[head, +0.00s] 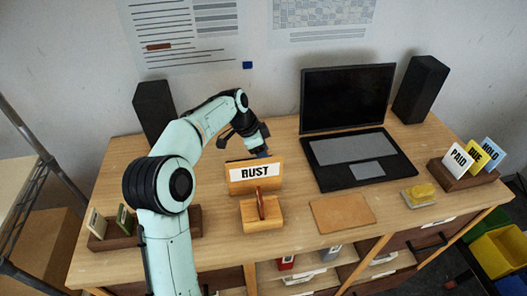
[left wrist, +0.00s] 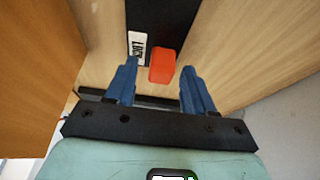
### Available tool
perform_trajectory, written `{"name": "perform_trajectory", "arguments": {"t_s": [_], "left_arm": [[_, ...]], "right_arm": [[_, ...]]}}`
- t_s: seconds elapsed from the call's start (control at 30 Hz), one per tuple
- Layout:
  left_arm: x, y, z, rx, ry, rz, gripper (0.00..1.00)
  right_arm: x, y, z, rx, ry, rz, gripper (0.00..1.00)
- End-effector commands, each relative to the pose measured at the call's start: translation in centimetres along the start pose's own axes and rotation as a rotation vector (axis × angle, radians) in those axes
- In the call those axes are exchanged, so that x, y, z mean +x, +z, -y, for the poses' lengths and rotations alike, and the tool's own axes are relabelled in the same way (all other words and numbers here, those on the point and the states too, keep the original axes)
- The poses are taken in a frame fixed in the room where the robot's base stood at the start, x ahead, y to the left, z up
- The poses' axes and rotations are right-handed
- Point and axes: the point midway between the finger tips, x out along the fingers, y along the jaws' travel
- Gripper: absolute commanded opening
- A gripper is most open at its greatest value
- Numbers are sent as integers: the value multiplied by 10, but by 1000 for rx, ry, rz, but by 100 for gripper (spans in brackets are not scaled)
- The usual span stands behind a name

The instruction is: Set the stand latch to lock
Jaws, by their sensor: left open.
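The wooden stand (head: 240,187) bears a white card with black lettering that seems to read "RUST", near the middle of the desk. In the left wrist view a red block (left wrist: 162,65), apparently the latch knob, sits on a dark strip beside a white label (left wrist: 137,48) that seems to read "LOCK". My left gripper (left wrist: 159,68) has its blue fingers spread, with the red block between and just beyond the tips; contact cannot be told. In the head view my left gripper (head: 262,153) is behind the stand, partly hidden by it. My right gripper is not in view.
A wooden block with an upright piece (head: 262,215) stands in front of the stand. An open laptop (head: 350,150) is to the right, with a brown mat (head: 342,214) before it. Card holders sit at both desk ends: left (head: 117,238), right (head: 462,181). Speakers stand at the back.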

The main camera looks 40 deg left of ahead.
Motion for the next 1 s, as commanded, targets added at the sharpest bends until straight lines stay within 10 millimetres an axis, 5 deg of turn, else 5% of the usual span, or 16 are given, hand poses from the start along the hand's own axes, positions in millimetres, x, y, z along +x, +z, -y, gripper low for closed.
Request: {"name": "perform_trajectory", "arguments": {"t_s": [0.17, 0.7, 1.0], "left_arm": [[-15, 0, 1, -1, -4, -1, 53], [-123, -2, 1, 1, -3, -2, 53], [-134, -1, 0, 1, 0, -1, 53]], "right_arm": [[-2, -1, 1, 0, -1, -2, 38], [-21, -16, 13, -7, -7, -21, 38], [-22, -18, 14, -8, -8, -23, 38]]}}
